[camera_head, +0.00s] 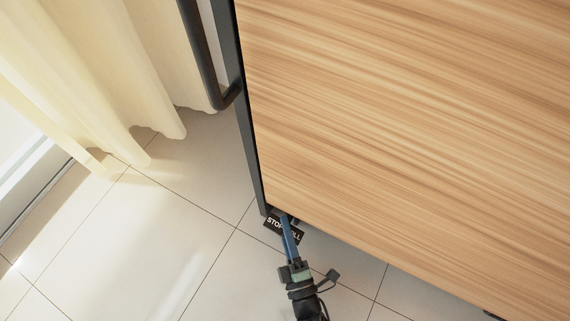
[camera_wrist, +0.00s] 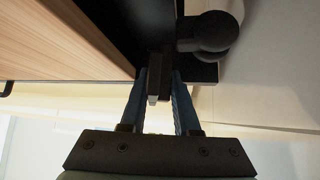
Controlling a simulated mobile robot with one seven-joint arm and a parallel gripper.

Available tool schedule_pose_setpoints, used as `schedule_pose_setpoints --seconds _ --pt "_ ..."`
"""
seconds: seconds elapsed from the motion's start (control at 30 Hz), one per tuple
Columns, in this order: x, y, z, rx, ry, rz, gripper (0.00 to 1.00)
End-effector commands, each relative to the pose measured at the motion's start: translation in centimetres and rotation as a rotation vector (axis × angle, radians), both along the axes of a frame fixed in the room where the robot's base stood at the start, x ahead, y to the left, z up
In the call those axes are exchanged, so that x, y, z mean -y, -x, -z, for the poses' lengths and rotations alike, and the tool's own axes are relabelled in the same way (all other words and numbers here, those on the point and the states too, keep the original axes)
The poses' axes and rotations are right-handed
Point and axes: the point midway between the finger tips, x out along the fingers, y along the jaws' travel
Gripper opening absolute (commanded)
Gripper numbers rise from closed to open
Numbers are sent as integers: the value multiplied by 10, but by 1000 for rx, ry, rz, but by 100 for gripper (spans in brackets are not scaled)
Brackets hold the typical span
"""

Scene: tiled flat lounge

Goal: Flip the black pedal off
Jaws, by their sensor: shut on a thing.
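The black pedal (camera_head: 272,224) shows in the head view at the lower left corner of a wood-topped cart, near the floor. White lettering on it reads "STOP" and ends in "LL"; the middle is hidden behind my fingers. My gripper (camera_head: 287,226) reaches up to it from below, with blue fingers over the pedal. In the wrist view, a narrow dark piece of the pedal (camera_wrist: 154,88) lies between the two finger tips of my gripper (camera_wrist: 160,78), which is shut on it. The contact itself is hard to make out.
The wooden cart top (camera_head: 400,110) fills the upper right, with a dark handle (camera_head: 208,65) on its left side. A dark round caster (camera_wrist: 207,35) is close beside the fingers. A cream curtain (camera_head: 90,70) hangs at left. The tiled floor (camera_head: 150,240) is clear.

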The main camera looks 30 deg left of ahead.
Motion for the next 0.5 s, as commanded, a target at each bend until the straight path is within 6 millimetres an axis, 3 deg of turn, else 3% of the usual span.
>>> schedule_pose_setpoints --seconds 0.07,0.1,0.23,0.5 --pt "-2 3 1 -2 -1 -8 0" --pt "-2 3 1 -3 -2 -8 35" --pt "-2 2 0 -2 -2 -5 59" --pt "0 1 0 -1 -1 -1 60"
